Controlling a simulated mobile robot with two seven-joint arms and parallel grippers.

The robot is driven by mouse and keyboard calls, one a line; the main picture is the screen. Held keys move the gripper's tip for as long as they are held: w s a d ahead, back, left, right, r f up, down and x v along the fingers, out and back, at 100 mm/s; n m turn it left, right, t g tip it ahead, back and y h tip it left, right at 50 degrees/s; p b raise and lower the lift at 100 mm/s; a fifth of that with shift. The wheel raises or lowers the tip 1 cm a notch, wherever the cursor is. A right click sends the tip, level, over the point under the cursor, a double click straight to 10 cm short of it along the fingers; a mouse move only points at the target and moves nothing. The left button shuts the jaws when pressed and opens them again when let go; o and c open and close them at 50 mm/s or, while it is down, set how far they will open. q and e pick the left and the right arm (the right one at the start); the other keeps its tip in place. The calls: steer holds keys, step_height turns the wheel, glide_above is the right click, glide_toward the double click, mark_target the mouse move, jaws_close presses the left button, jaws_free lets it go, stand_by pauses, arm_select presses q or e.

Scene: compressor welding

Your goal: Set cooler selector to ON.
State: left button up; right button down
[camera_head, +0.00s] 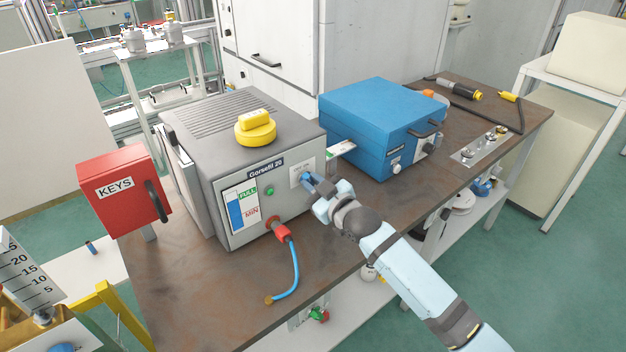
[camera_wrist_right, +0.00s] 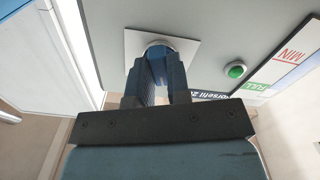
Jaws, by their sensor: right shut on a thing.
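The cooler (camera_head: 226,160) is a grey box labelled "Gorsefil 20" on the brown workbench, with a yellow cap on top. Its selector sits on a pale square plate (camera_head: 296,174) at the right of the front face, and this plate also shows in the right wrist view (camera_wrist_right: 190,50). My right gripper (camera_head: 309,181) reaches in from the lower right, its fingers shut on the selector knob (camera_wrist_right: 158,46). The fingers cover most of the knob, so its ON or OFF setting cannot be read. My left gripper is not in view.
A green button (camera_head: 269,190) and a FULL/MIN level gauge (camera_head: 241,207) are left of the selector. A red connector (camera_head: 280,231) with a blue hose hangs below. A blue case (camera_head: 372,128) stands to the right, and a red KEYS box (camera_head: 122,190) to the left.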

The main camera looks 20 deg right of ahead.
steer(key=m+p, duration=0.2)
steer(key=shift+r+m, duration=0.2)
steer(key=shift+m, duration=0.2)
steer(key=shift+m+p, duration=0.7)
steer(key=shift+m, duration=0.1)
steer(key=m+p, duration=0.1)
steer(key=m, duration=0.1)
steer(key=shift+f+m, duration=0.1)
steer(key=shift+m, duration=0.2)
steer(key=shift+f+m+p, duration=0.1)
steer(key=shift+m+p, duration=0.7)
steer(key=shift+m, duration=0.6)
steer(key=c, duration=1.1)
jaws_free()
steer(key=shift+s, duration=0.1)
